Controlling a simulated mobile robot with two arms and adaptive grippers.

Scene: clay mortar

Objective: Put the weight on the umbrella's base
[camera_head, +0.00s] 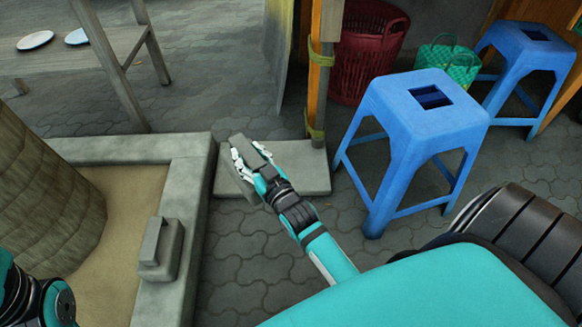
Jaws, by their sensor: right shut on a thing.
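A pale grey concrete slab (300,170) lies on the paving, with an upright wooden post at its far right corner; it looks like the umbrella's base. My right gripper (248,160) is over the left part of this slab. It is shut on a grey block-like weight (240,147), partly hidden by the fingers. I cannot tell whether the weight touches the slab or hangs just above it. A second grey weight (161,249) with a raised handle sits on the planter's edge at lower left. My left arm shows at the bottom left corner, its gripper out of view.
A low stone planter (188,185) with a thick trunk (45,200) fills the left. Blue stools (425,115) stand right of the slab. A red basket (368,55) and green basket (448,62) are behind. Paving in front of the slab is free.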

